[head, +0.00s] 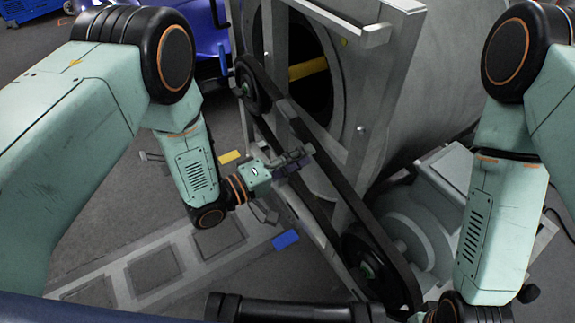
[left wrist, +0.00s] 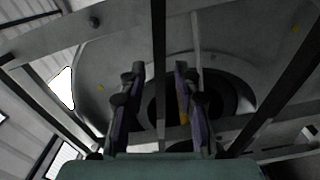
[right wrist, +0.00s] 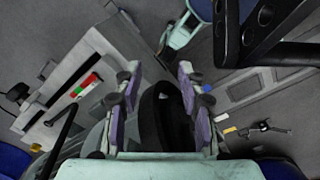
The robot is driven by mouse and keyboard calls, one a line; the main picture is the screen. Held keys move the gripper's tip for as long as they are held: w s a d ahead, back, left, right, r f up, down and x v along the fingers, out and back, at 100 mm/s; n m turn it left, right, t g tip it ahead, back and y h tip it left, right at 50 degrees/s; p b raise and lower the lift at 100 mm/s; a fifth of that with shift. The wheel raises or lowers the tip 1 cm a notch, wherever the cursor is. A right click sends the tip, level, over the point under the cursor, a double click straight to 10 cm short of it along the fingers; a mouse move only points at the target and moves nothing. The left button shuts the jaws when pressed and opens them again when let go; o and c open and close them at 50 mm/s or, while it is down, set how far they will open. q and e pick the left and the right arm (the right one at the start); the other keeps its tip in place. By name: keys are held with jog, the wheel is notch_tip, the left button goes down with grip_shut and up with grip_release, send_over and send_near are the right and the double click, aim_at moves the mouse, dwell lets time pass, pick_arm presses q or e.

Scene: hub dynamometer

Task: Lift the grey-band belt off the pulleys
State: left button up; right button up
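The black belt (head: 345,193) runs slantwise along the metal frame, around an upper pulley (head: 255,84) and a lower pulley (head: 368,268). I cannot clearly make out a grey band on it. My left gripper (head: 296,162) is beside the belt's middle stretch; the left wrist view shows its fingers (left wrist: 156,80) apart, with a dark upright strip between them in the picture. My right gripper's fingers (right wrist: 160,76) are apart in the right wrist view, with a black curved belt part (right wrist: 152,118) between them in the picture. Contact is unclear. The right fingers are not visible in the head view.
A grey frame (head: 385,90) and large drum (head: 440,70) stand behind the belt. A grey motor housing (head: 415,222) is beside the lower pulley. Blue (head: 285,239) and yellow (head: 229,157) blocks lie near the floor plate. Open floor is at left.

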aim_at(315, 146)
pick_arm(q)
jog(key=shift+x, duration=2.25)
jog(key=shift+c, duration=0.3)
grip_shut()
jog(key=shift+w+a+r, duration=0.1)
jog(key=shift+w+r, duration=0.05)
jog(key=shift+r, duration=0.05)
jog(key=shift+w+a+r, duration=0.15)
jog(key=shift+p+v, duration=1.05)
jog(key=shift+v, duration=1.75)
